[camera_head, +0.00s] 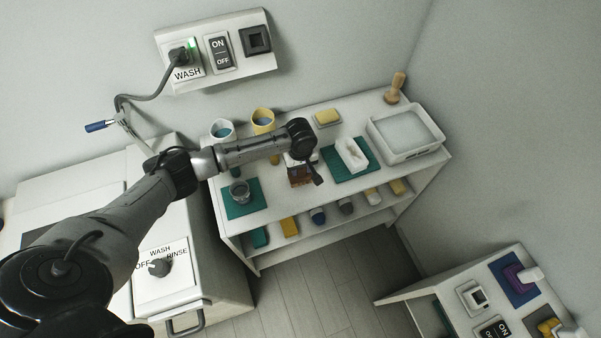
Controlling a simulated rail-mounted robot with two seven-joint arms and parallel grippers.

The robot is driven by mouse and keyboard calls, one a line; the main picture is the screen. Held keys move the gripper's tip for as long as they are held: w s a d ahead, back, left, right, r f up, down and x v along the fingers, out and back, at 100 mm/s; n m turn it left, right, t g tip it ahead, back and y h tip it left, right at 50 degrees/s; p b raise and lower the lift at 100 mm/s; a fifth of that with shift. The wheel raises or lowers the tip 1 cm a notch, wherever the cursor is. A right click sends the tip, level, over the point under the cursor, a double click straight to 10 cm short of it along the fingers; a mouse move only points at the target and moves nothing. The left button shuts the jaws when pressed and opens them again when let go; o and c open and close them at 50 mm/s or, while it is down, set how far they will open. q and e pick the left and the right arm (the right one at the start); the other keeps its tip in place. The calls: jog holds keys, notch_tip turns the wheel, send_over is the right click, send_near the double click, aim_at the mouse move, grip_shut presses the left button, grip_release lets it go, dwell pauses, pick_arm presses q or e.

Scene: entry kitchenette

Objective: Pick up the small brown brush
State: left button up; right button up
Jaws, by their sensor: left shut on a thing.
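A small brown block-shaped thing, which looks like the brown brush (298,176), is at the middle of the white shelf unit's top (285,210). My left gripper (313,174) reaches in from the left and points down at its right side. It is shut on this brown thing; the wrist hides part of it and the fingertips are hard to make out. I cannot tell whether the brush touches the shelf top. My right gripper is not in view.
Near it are a white holder on a green mat (369,163), a yellow sponge (327,117), two cups (263,120), a glass on another green mat (232,208) and a white basin (406,153). A tan wooden-handled thing (395,88) stands at the back right corner.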

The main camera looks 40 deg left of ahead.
pick_arm(q)
jog(key=shift+r, duration=0.55)
notch_tip(320, 180, up, 3)
jog(key=shift+f, duration=0.15)
jog(key=s+d+r, duration=0.2)
jog(key=d+r, duration=0.1)
jog(key=d, duration=0.2)
jog(key=s+d+r+b, duration=0.1)
jog(key=s+d+r, duration=0.2)
jog(key=d+r, duration=0.1)
jog(key=shift+d, duration=0.8)
jog(key=shift+r, duration=0.1)
